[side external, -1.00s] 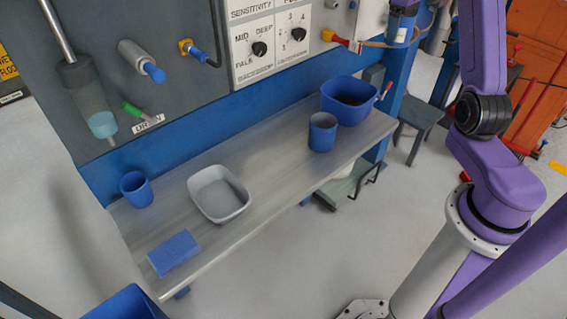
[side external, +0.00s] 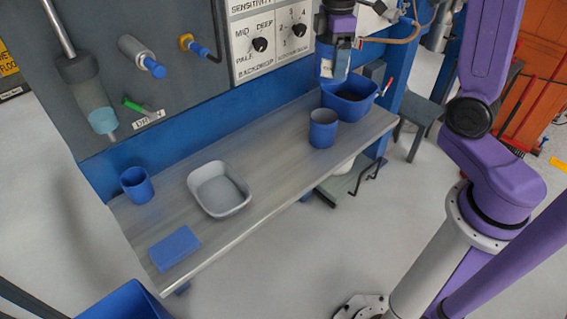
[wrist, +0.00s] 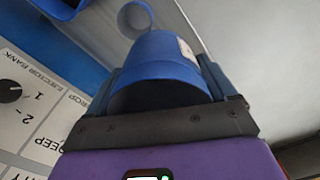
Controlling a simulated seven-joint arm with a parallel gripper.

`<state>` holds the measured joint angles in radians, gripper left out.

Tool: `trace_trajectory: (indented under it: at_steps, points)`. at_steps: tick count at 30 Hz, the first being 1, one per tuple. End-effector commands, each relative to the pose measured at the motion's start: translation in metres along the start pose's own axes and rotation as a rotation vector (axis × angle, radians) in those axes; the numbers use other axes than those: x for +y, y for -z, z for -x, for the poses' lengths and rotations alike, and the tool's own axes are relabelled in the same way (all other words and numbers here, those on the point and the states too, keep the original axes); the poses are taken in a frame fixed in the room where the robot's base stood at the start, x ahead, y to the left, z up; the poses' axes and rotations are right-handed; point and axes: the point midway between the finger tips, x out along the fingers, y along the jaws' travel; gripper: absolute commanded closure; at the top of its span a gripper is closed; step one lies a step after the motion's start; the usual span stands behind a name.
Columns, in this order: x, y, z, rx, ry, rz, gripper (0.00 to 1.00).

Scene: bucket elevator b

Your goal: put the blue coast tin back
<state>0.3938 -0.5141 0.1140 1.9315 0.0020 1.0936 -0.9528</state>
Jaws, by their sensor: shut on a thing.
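My gripper (side external: 336,48) is shut on a blue tin (side external: 334,68) with a pale label, held in the air above the bench's right end. In the side view the tin overlaps the far rim of a blue tub (side external: 350,104) with dark contents; I cannot tell the height between them. In the wrist view the tin (wrist: 165,58) fills the space between the fingers, and its label shows at its right edge. The lettering is too small to read. A blue cup (side external: 322,134) stands upright on the bench just left of the tub.
The metal bench (side external: 275,150) also holds a grey tray (side external: 220,190), another blue cup (side external: 137,186) and a flat blue block (side external: 174,248). The bench is clear between the tray and the right cup. A dial panel (side external: 270,42) and wall fittings stand behind.

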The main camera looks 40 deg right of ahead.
Motion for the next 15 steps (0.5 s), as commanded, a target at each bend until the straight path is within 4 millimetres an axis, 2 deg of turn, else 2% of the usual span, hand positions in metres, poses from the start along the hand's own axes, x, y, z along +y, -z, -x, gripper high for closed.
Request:
trace_trajectory:
  at_steps: [1, 6, 15]
  points:
    - [-0.021, 0.009, -0.001, 0.001, -0.001, 0.073, 0.7]
    - [-0.074, 0.024, -0.006, 0.001, 0.0, 0.265, 0.7]
    - [-0.136, 0.027, -0.016, 0.002, 0.001, 0.502, 0.7]
